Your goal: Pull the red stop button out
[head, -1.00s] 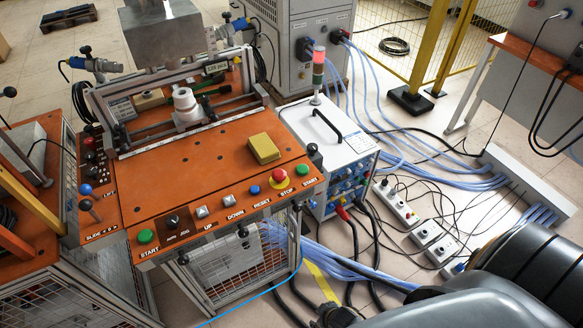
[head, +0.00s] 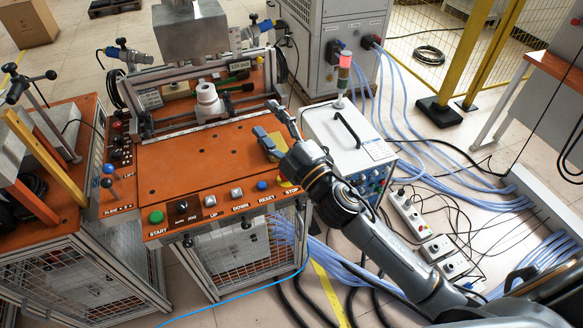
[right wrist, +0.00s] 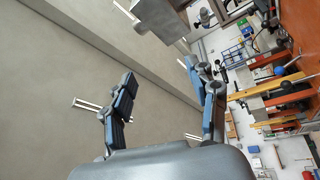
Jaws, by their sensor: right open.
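The orange control panel (head: 163,177) has a row of buttons along its front edge. The STOP label (head: 291,188) and a bit of the stop button's yellow base (head: 285,184) show at the right. The red stop button itself is hidden behind my right wrist in the head view. My right gripper (head: 266,119) is open and empty, its fingers over the panel's right part, beyond the stop button. In the right wrist view its two fingers (right wrist: 157,75) are spread apart with nothing between them; the stop button is not in that view. My left gripper is not in view.
A yellow block (head: 270,147) lies on the panel, partly behind the right gripper's fingers. A white instrument box (head: 358,140) with a signal tower (head: 344,75) stands right of the panel. Blue reset (head: 262,185) and green start (head: 156,216) buttons are on the front edge.

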